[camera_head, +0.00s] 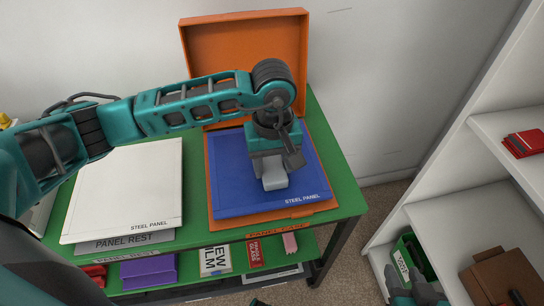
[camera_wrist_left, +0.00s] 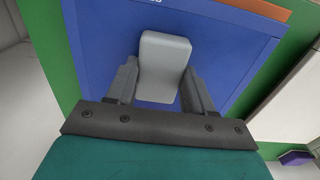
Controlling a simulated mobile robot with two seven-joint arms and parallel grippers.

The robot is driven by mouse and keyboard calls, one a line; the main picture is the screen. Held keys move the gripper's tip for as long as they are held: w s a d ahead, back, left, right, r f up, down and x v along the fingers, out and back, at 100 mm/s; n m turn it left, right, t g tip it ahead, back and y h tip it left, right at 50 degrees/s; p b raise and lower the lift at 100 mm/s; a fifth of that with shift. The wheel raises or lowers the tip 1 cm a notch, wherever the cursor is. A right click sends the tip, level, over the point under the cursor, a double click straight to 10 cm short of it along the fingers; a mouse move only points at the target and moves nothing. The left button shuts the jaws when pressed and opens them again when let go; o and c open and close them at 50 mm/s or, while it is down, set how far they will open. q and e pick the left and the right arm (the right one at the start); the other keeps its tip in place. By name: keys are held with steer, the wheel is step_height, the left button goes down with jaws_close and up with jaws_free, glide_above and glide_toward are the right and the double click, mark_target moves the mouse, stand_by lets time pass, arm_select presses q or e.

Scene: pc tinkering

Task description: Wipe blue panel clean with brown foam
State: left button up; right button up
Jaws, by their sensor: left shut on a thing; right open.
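The blue panel (camera_head: 232,180), printed STEEL PANEL, lies flat in an open orange case (camera_head: 212,228) on the green table. In the left wrist view the blue panel (camera_wrist_left: 100,50) fills most of the background, and no marks are clear on it. My left gripper (camera_head: 272,172) is over the panel's right half, pointing down. It is shut on a pale grey block (camera_wrist_left: 163,62), which shows between the fingers (camera_wrist_left: 158,88). The block looks grey, not brown. I cannot tell whether it touches the panel.
A white panel (camera_head: 130,185) lies on the panel rest (camera_head: 125,243) at the left. The case's orange lid (camera_head: 240,45) stands upright behind. Below is a shelf with a purple box (camera_head: 150,271). At right, a white shelving unit (camera_head: 455,235) holds a brown box (camera_head: 500,280).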

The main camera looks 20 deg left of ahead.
arm_select(q)
steer(key=shift+s+d+f, duration=0.1)
steer(key=shift+s+d, duration=0.1)
steer(key=shift+s, duration=0.2)
steer(key=shift+w+a+b, duration=0.45)
steer(key=shift+w+b, duration=0.05)
steer(key=shift+w, duration=0.25)
steer(key=shift+w+a, duration=0.2)
steer(key=shift+w, duration=0.1)
steer(key=shift+s+d+r, duration=0.25)
steer(key=shift+s+d, duration=0.45)
steer(key=shift+s, duration=0.25)
steer(key=shift+w+a+f+b, duration=0.2)
steer(key=shift+w+a+b, duration=0.2)
steer(key=shift+w, duration=0.1)
steer(key=shift+w+a+b, duration=0.25)
steer(key=shift+w+b, duration=0.05)
steer(key=shift+w, duration=0.15)
steer(key=shift+r, duration=0.1)
steer(key=shift+r+p, duration=0.5)
steer(key=shift+r, duration=0.4)
